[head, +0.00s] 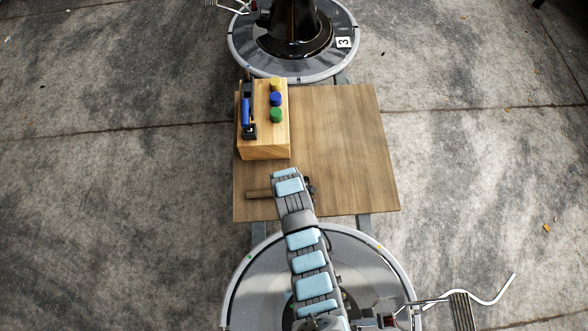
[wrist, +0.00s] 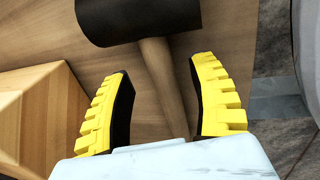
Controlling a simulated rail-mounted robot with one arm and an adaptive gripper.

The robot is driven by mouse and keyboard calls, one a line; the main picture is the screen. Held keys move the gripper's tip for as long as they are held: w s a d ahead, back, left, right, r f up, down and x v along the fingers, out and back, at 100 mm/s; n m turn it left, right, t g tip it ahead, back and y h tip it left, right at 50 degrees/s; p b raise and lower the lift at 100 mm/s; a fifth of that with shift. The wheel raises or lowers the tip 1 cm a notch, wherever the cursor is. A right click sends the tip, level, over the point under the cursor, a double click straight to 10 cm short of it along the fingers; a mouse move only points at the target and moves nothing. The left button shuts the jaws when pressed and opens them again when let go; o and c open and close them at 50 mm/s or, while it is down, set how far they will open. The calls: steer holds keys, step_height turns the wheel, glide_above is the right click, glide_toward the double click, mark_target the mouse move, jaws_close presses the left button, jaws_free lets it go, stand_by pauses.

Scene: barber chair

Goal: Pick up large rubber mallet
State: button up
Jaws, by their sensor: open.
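The large rubber mallet lies on the wooden board (head: 345,140). In the wrist view its black head (wrist: 135,20) is at the top and its wooden handle (wrist: 163,85) runs down from it. In the head view part of the handle (head: 259,194) sticks out left of my arm, and the arm hides most of the rest. My gripper (wrist: 160,80) is open. Its yellow and black fingers stand on either side of the handle, apart from it, with the head beyond the fingertips. In the head view the fingers are hidden under my arm.
A wooden block (head: 262,152) stands on the board's left part, close to my left finger in the wrist view. It carries a blue and black tool (head: 248,110) and yellow, blue and green knobs (head: 276,99). A round chair base (head: 292,60) is beyond the board. The board's right side is clear.

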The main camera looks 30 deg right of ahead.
step_height(320, 180, down, 2)
steer(key=shift+w+d+f, duration=0.1)
steer(key=shift+f, duration=0.1)
steer(key=shift+w+f+b, duration=0.2)
steer(key=shift+b, duration=0.1)
steer(key=shift+s, duration=0.1)
jaws_close()
steer(key=shift+r, duration=0.1)
